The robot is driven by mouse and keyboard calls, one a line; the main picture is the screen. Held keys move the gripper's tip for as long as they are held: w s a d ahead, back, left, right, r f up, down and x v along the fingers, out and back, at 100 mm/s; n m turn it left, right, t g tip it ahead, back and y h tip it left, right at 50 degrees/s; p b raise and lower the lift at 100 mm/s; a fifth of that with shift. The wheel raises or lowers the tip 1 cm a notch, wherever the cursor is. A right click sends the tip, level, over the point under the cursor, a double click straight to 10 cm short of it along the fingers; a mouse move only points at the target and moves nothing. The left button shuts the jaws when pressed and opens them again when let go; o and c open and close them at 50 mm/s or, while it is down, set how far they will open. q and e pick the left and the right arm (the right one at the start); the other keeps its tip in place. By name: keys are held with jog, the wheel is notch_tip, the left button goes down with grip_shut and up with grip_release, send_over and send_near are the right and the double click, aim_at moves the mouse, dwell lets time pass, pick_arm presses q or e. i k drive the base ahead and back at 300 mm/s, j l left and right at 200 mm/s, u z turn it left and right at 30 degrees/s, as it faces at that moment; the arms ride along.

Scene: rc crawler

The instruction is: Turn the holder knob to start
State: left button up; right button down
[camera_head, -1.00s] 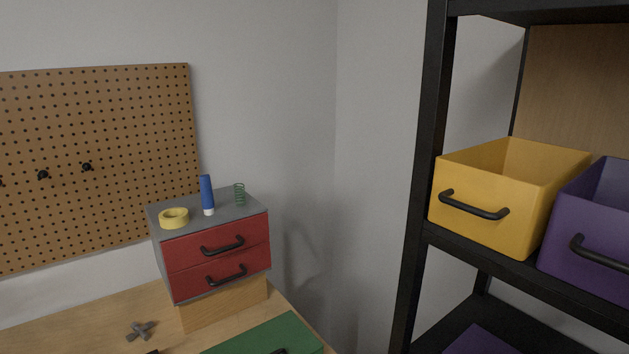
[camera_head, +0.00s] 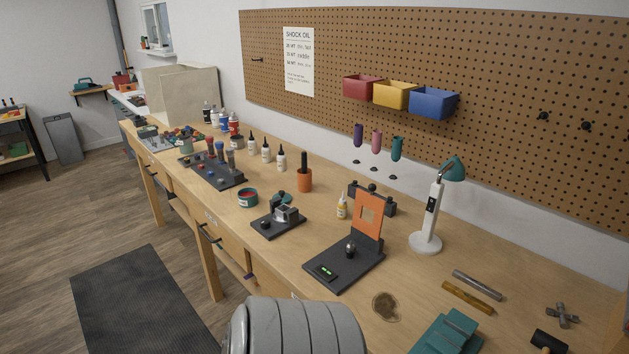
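A black stand (camera_head: 336,265) with an upright orange plate (camera_head: 369,214) is on the workbench, right of centre. A small dark knob-like part (camera_head: 350,248) stands on its base, near a small green-lit display (camera_head: 325,271). A smaller black device (camera_head: 278,222) with a grey block and a teal round part on top stands to its left. I cannot tell for certain which part is the holder knob. Neither of my grippers is in view.
A white lamp (camera_head: 427,228) with a teal head stands right of the orange-plate stand. Bottles, an orange cup (camera_head: 305,180) and a tool rack (camera_head: 212,167) fill the bench further left. A brown round patch (camera_head: 386,306) and a teal object (camera_head: 449,333) lie in front.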

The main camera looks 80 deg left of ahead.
aim_at(265, 223)
jog(key=u, duration=2.8)
